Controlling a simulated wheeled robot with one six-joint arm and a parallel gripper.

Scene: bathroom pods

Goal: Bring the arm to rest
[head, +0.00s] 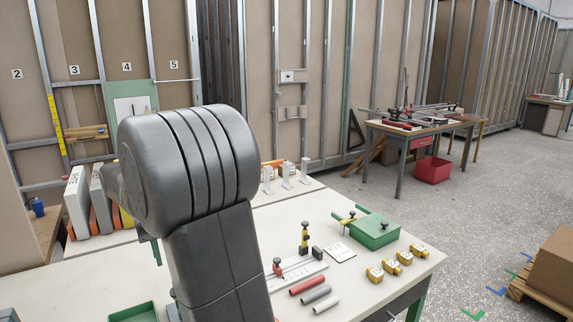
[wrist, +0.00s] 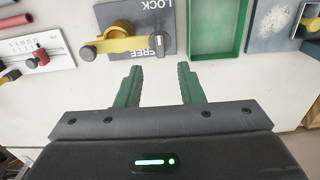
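My gripper (wrist: 160,88) shows in the wrist view with two green fingers apart and nothing between them. It is open and empty above the pale table top (wrist: 92,85). Beyond its fingertips lies a grey plate (wrist: 170,10) marked LOCK and FREE, with a yellow lever (wrist: 118,42) and a dark knob on it. In the head view my arm stands large in front of the table, and my gripper is hidden there.
A green tray (wrist: 219,52) lies right of the plate. On the table in the head view are several yellow blocks (head: 391,267), a green box (head: 372,231), coloured rods (head: 307,285) and binders (head: 77,202). A workbench (head: 420,128) and red bin (head: 433,170) stand behind on open floor.

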